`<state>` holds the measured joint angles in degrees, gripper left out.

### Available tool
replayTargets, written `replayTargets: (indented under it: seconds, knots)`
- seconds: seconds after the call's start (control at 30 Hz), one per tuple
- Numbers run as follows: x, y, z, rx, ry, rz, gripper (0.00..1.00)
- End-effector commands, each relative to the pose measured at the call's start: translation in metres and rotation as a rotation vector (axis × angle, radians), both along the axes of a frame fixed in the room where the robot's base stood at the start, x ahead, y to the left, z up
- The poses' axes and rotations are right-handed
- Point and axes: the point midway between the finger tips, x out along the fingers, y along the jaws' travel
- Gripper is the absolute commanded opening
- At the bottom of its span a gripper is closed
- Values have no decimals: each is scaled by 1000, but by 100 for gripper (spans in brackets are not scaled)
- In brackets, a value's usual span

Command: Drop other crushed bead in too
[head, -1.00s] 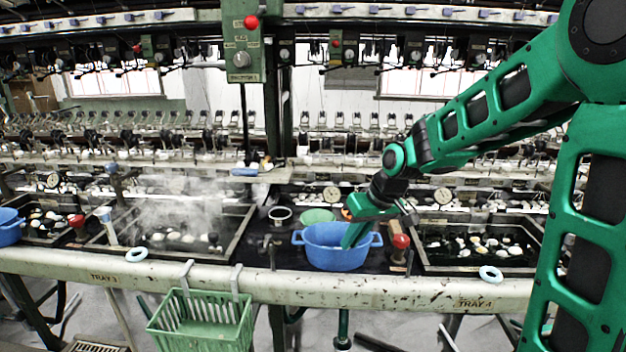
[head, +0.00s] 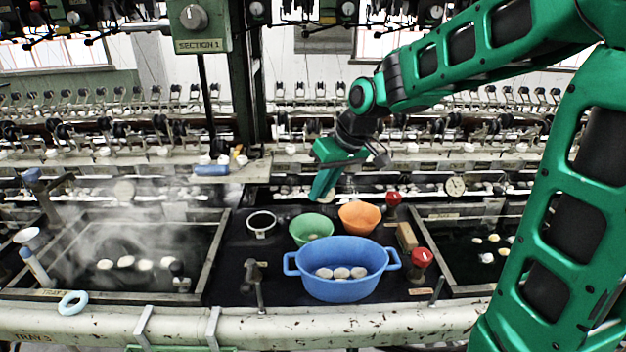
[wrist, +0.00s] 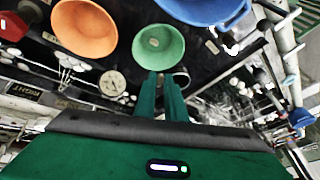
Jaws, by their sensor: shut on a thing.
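My gripper (head: 320,192) is above and just behind the green bowl (head: 312,228), fingers pointing down. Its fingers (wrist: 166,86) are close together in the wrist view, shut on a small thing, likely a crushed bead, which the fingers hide. The green bowl (wrist: 158,47) lies just beyond the fingertips there and has a small pale piece (wrist: 153,43) inside. In the head view the blue basin (head: 340,290) stands in front of the green bowl, with a few pale oval pieces (head: 341,273) at its bottom.
An orange bowl (head: 360,217) stands to the right of the green bowl, and a metal ring cup (head: 262,222) to its left. A red-knobbed valve (head: 421,258) and a wooden block (head: 406,236) are at the right. A steaming trough (head: 120,250) lies at the left.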

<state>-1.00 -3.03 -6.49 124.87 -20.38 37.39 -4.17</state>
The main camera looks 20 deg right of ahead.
Motion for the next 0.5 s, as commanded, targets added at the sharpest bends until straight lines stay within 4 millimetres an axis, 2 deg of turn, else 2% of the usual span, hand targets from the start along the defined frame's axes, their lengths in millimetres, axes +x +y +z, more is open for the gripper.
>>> replayTargets:
  seconds: [0.17, 0.5]
  knots:
    - [-1, 0, -7, 0, 3, 1, 5]
    - [-1, -5, -41, 0, 4, -8, 5]
